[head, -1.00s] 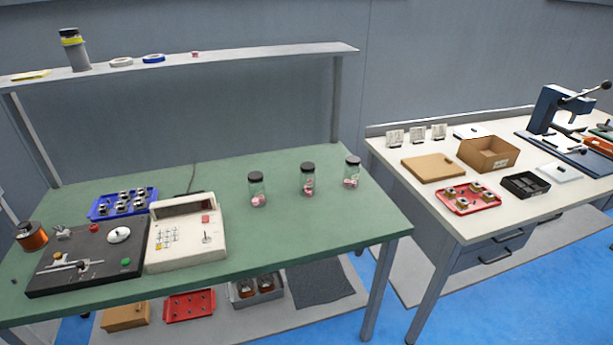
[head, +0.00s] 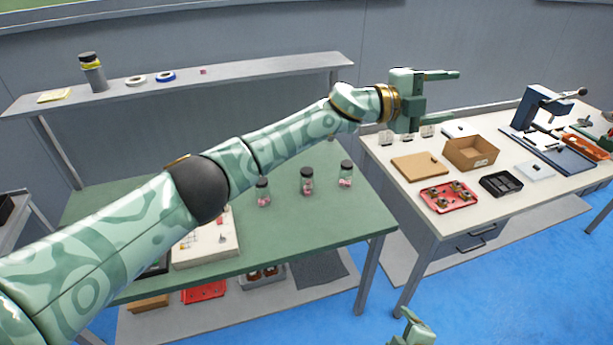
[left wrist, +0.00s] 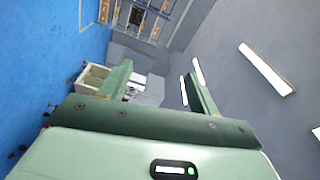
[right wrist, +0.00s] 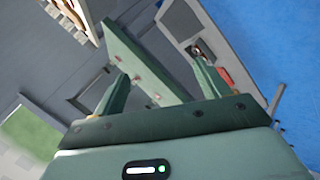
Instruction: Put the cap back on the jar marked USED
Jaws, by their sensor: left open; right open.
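Three clear jars with dark caps and pinkish contents stand upright in a row on the green bench: a left jar (head: 264,193), a middle jar (head: 307,182) and a right jar (head: 346,175). Each appears capped. Their markings are too small to read, so I cannot tell which is USED. I see no loose cap. My left gripper (head: 450,89) is open and empty, raised to the right of the jars; its spread fingers show in the left wrist view (left wrist: 160,82). My right gripper (head: 412,326) is low at the bottom edge, open in the right wrist view (right wrist: 162,82).
The green bench (head: 285,240) has free room around the jars. My left arm hides much of its left side. A shelf (head: 230,78) runs behind. The white bench (head: 400,160) at right holds a cardboard box (head: 471,153), a red tray (head: 448,196) and a black tray (head: 501,184).

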